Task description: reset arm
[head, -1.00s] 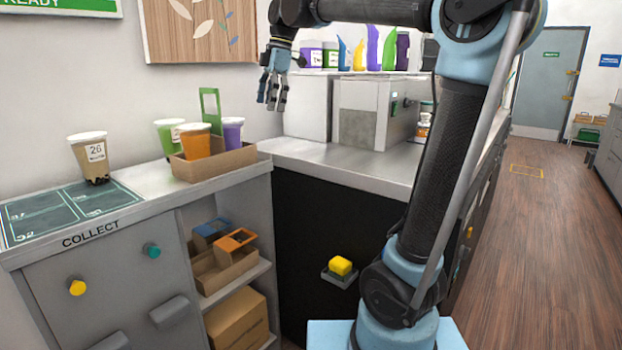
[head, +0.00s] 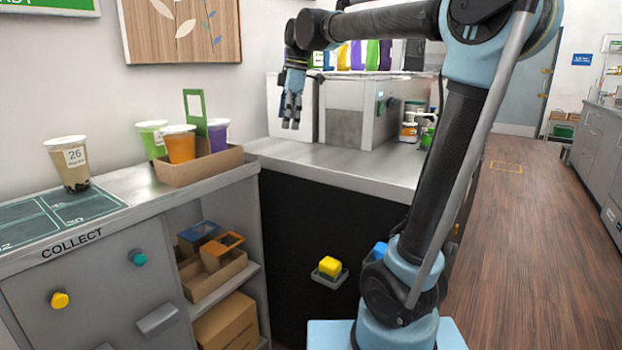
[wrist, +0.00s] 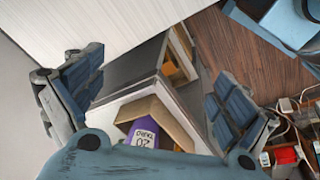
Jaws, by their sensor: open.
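My gripper (head: 291,118) hangs from my raised arm with its fingers pointing down, above the steel counter (head: 330,163) and in front of the sealer-like steel box (head: 348,110). In the wrist view my gripper (wrist: 150,100) has its fingers spread wide, with nothing between them. Below the fingers, the wrist view shows a purple cup (wrist: 143,135) in a cardboard carrier, apart from the gripper.
A cup marked 26 (head: 70,165) stands on the collect counter at left. A cardboard carrier (head: 200,167) holds orange, green and purple cups. Shelves below hold boxes (head: 222,322). A yellow button (head: 329,267) sits on the black panel. The wooden floor (head: 510,250) at right is clear.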

